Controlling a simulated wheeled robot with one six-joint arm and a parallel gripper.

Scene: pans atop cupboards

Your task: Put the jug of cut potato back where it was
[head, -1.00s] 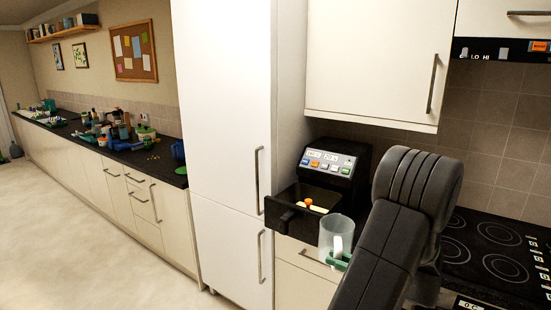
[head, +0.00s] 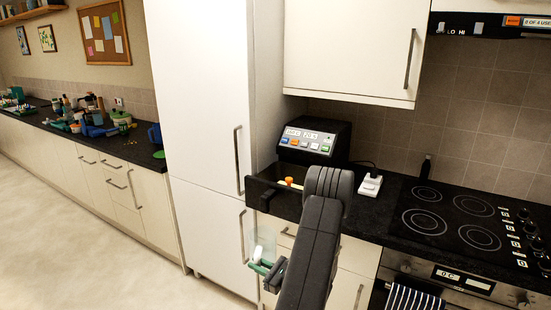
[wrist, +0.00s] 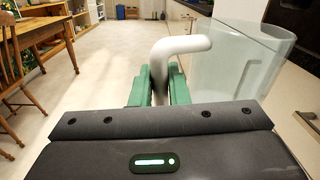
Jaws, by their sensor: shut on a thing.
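The jug (head: 265,240) is clear, with a white handle (wrist: 182,46). It hangs in the air low in front of the counter, left of my arm in the head view. My gripper (wrist: 160,88) has green fingers shut on the handle; they also show in the head view (head: 262,268). In the wrist view the jug body (wrist: 235,62) is to the right of the fingers. It looks see-through, and I see no potato in the part that shows; its bottom is hidden by my wrist.
A white scale-like device (head: 370,185) and a hob (head: 450,215) are to the right. A tall white cupboard (head: 200,110) is left. A wooden table (wrist: 30,45) shows in the wrist view.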

